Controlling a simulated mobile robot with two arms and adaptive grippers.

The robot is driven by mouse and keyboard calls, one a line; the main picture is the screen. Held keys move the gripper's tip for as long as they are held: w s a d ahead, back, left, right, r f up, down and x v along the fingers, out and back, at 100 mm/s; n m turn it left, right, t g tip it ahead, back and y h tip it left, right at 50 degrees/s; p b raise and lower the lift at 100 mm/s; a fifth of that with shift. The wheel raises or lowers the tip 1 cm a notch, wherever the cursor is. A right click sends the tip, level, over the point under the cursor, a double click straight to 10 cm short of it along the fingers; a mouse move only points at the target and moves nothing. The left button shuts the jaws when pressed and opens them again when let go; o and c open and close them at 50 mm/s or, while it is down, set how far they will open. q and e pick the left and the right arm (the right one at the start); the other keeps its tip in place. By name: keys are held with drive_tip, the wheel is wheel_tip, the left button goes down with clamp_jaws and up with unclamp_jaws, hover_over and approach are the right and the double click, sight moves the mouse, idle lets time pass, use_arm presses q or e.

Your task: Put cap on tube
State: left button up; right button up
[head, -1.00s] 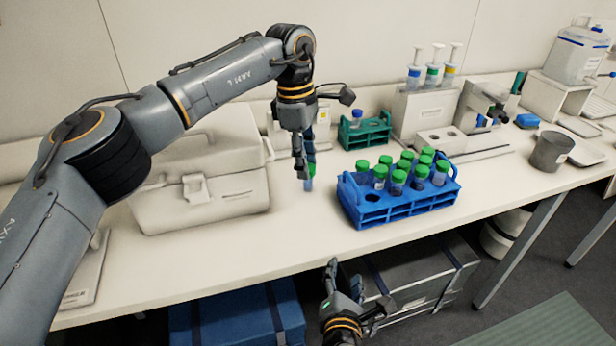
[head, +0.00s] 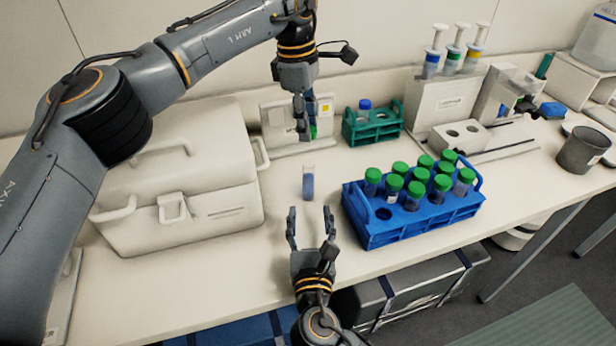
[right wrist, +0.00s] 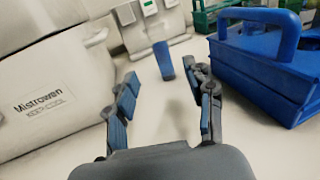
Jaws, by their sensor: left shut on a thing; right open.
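My left gripper (head: 303,130) is shut on a green cap (head: 313,130), mostly hidden by the fingers, held above the table. An uncapped clear tube with a blue lower part (head: 308,183) appears to stand upright on the bench, below the cap and apart from it. My right gripper (head: 310,212) is open and empty, in front of the tube, its fingers pointing towards it. In the right wrist view the tube (right wrist: 164,61) lies ahead, between and beyond the fingertips.
A blue rack (head: 372,232) with several green-capped tubes stands close right of my right gripper. A white case (head: 215,205) stands to the left. Behind are a teal rack (head: 375,135) and a white device (head: 275,120). The bench around the tube is clear.

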sight(309, 183)
drive_tip(key=shift+s+r, duration=0.15)
drive_tip(key=shift+s, duration=0.2)
drive_tip(key=w, duration=1.2)
drive_tip(key=shift+w+a, duration=0.15)
clamp_jaws()
